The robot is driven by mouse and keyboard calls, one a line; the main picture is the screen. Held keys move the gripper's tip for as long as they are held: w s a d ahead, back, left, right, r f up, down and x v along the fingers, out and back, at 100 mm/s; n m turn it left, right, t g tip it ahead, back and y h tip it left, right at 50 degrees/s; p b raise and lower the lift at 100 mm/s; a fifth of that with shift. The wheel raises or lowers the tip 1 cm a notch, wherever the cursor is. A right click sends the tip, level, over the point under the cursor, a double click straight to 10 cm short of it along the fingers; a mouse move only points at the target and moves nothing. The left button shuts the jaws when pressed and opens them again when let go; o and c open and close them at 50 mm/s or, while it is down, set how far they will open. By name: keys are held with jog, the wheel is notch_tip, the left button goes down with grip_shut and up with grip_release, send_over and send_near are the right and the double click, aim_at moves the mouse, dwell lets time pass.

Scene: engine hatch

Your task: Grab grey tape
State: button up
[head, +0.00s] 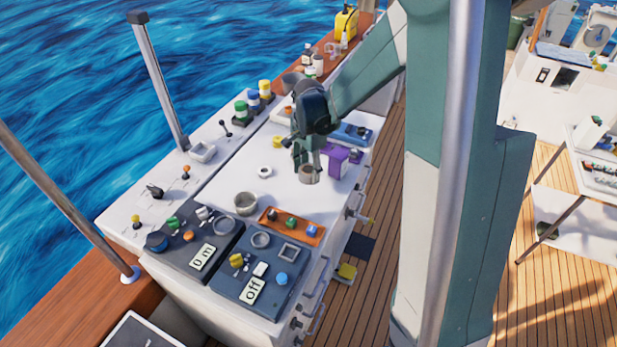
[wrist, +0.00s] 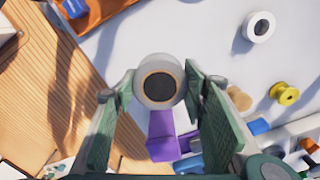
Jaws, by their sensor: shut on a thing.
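The grey tape (head: 309,176) is a short roll with a brownish inner rim and a dark centre. My gripper (head: 308,162) is shut on it, over the right part of the white worktop. In the wrist view the tape (wrist: 154,63) sits between the two green fingers, with its opening facing the camera. It appears raised above the worktop, though the exact gap is hard to tell. A small white roll (head: 265,171) lies left of my gripper.
A purple box (head: 336,158) is just right of the tape. An orange tray (head: 291,228) with small parts lies in front, near dark control panels (head: 200,244). A yellow spool (wrist: 285,93) and blue items lie behind. The middle of the white worktop is mostly clear.

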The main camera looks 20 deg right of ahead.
jog(key=shift+r, duration=0.65)
